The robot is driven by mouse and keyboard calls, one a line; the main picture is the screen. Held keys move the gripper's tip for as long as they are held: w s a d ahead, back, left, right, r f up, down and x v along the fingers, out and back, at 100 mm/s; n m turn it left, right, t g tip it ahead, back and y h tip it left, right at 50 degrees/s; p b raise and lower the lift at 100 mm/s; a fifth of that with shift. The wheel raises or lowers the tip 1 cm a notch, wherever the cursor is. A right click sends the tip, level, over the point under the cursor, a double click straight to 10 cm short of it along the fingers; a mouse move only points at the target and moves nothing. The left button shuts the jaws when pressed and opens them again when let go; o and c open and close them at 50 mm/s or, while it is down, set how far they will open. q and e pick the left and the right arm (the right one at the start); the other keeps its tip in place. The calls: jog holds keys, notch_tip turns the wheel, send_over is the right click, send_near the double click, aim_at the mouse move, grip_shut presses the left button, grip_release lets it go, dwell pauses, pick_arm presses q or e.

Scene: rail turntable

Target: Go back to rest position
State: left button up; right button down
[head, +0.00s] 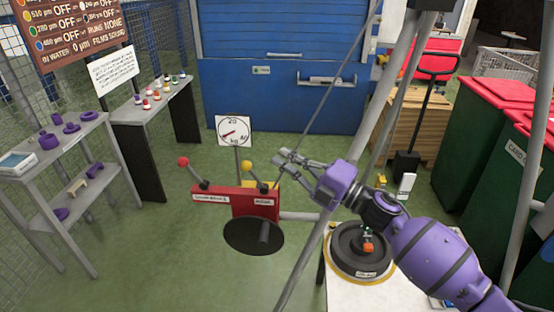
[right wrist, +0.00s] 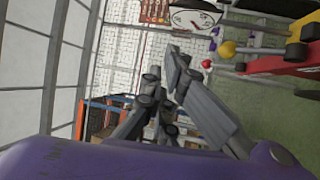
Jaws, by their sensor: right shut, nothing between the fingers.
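My right gripper (head: 281,165) is in the middle of the head view, at the end of my purple arm that comes in from the lower right. Its fingers are shut with nothing between them. It is raised in front of the red lever box (head: 262,207), close to the yellow-knobbed lever (head: 246,166) in the picture, and I see no clear contact. In the right wrist view the shut fingers (right wrist: 165,70) point up the picture, with the yellow knob (right wrist: 227,49) to their right. My left gripper is not in view.
A dial gauge (head: 234,131) stands behind the lever box, and a red-knobbed lever (head: 184,162) is on its left. Slanting grey poles (head: 375,110) pass close to my right arm. A dark turntable (head: 350,260) lies below it. Green floor is clear at left centre.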

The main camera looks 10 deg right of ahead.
jog(key=shift+s+d+r, duration=0.15)
jog(key=shift+s, duration=0.1)
